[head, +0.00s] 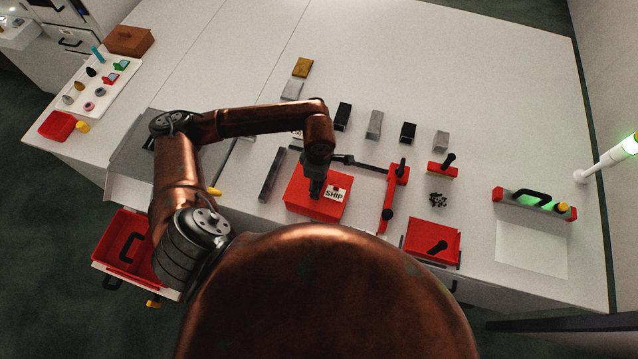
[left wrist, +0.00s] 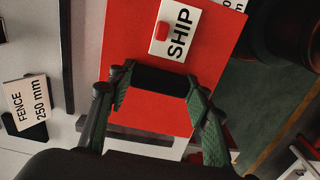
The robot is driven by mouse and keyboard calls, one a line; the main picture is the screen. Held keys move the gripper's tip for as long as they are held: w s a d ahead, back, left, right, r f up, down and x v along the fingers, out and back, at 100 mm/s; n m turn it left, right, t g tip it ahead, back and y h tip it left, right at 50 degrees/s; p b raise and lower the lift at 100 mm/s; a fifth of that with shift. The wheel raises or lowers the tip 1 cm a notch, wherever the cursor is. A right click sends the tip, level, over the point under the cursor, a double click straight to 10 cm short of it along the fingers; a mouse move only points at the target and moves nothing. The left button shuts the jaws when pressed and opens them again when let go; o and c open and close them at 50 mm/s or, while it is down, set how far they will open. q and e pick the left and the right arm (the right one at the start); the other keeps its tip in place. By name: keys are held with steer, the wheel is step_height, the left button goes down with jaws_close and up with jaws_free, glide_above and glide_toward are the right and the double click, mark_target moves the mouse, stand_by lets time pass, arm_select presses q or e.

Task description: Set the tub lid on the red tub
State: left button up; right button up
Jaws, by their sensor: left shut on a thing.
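A flat red square, which looks like the tub lid (head: 302,200), lies in front of me in the head view with a white SHIP card (head: 337,194) on it. My left gripper (head: 316,190) comes down over its middle. In the left wrist view the fingers (left wrist: 160,82) are shut on a black bar handle on the red lid (left wrist: 135,40). The SHIP card (left wrist: 176,30) lies beside the handle. The lid hides what is beneath it, so I cannot tell whether the red tub is under it or whether they touch. My right gripper is not in view.
A dark bar (head: 272,175) lies left of the lid. A red clamp-like piece (head: 392,195) and a red plate with a black handle (head: 425,237) stand to the right. Several small blocks line the back. An open red bin (head: 118,232) is at lower left.

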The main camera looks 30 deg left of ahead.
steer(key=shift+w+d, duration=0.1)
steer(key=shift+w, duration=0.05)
arm_select(q)
steer(key=o, duration=0.8)
steer(key=shift+c, duration=0.2)
steer(key=o, duration=0.5)
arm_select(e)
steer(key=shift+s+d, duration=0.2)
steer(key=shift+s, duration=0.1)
arm_select(q)
steer(key=shift+r, duration=0.15)
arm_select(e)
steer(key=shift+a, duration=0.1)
arm_select(q)
steer(key=shift+r, duration=0.35)
step_height(320, 180, up, 11)
